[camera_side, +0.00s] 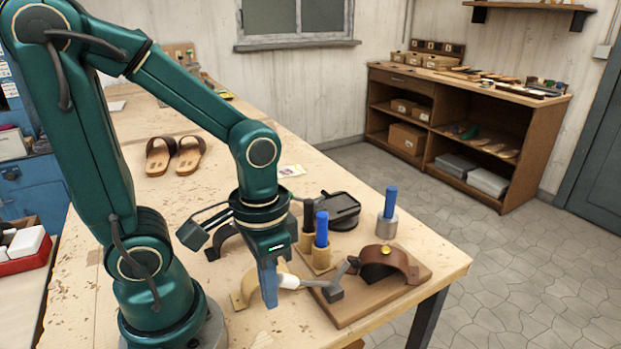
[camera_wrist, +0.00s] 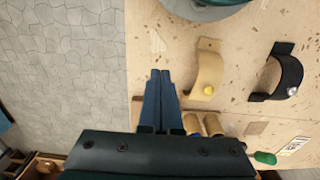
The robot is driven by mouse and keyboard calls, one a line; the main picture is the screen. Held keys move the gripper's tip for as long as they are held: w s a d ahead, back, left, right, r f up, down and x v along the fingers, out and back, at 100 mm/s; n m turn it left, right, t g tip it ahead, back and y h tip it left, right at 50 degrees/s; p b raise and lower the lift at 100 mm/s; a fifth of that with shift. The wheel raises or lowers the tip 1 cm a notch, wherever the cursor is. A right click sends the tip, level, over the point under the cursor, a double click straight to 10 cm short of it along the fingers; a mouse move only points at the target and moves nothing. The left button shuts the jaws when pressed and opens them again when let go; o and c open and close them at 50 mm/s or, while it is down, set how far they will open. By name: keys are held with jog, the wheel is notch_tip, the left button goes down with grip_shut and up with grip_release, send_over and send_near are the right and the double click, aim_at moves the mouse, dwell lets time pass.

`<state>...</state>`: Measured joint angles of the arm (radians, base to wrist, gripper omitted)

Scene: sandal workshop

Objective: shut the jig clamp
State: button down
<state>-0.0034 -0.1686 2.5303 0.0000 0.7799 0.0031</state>
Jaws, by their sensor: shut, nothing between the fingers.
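The jig is a brown wooden board (camera_side: 375,306) near the table's front right corner. A brown strap (camera_side: 405,262) with a brass stud arches over a dark form on it. The grey jig clamp (camera_side: 333,292) sits at the board's left side. Its pale-tipped handle (camera_side: 289,281) points left, low and nearly level, past the board's edge. My gripper (camera_side: 270,304) points down just left of the handle tip, shut and empty; I cannot tell whether they touch. In the wrist view its fingers (camera_wrist: 160,76) are together, and I cannot make out the clamp there.
A cream strap (camera_wrist: 207,75) and a black strap (camera_wrist: 287,76) lie on the table (camera_side: 190,213). Blue-handled tools stand in a wooden holder (camera_side: 321,260) and a metal cylinder (camera_side: 387,228) behind the jig. Two sandals (camera_side: 175,155) lie farther back.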

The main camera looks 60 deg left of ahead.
jog(key=shift+w, duration=0.15)
jog(key=shift+w+r, duration=0.2)
jog(key=shift+w, duration=0.4)
jog(key=shift+w+r, duration=0.15)
jog(key=shift+w, duration=0.4)
jog(key=shift+w+r, duration=0.2)
jog(key=shift+w, duration=0.35)
jog(key=shift+w+r, duration=0.15)
jog(key=shift+w, duration=0.5)
jog(key=shift+w+r, duration=0.25)
jog(key=shift+w, duration=0.45)
notch_tip(320, 180, up, 8)
jog(key=s, duration=0.1)
jog(key=shift+s+f, duration=0.15)
jog(key=shift+f, duration=0.1)
